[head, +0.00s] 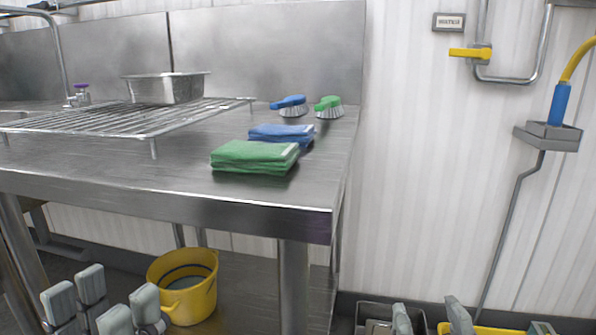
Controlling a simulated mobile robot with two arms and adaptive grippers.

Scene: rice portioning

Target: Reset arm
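My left gripper (104,302) is at the bottom left, in front of the steel table. Its grey finger pads stand apart with nothing visible between them. My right gripper (430,317) is at the bottom edge, right of the table. Only the tips of its grey fingers show, spread apart with no object seen between them. The rest of it is cut off by the frame.
The steel table (110,180) carries a wire rack (75,123), metal pan (165,90), green cloths (250,157), blue cloths (282,132), a blue brush (291,103) and a green brush (328,105). A yellow bucket (203,300) stands below. The table's front right is clear.

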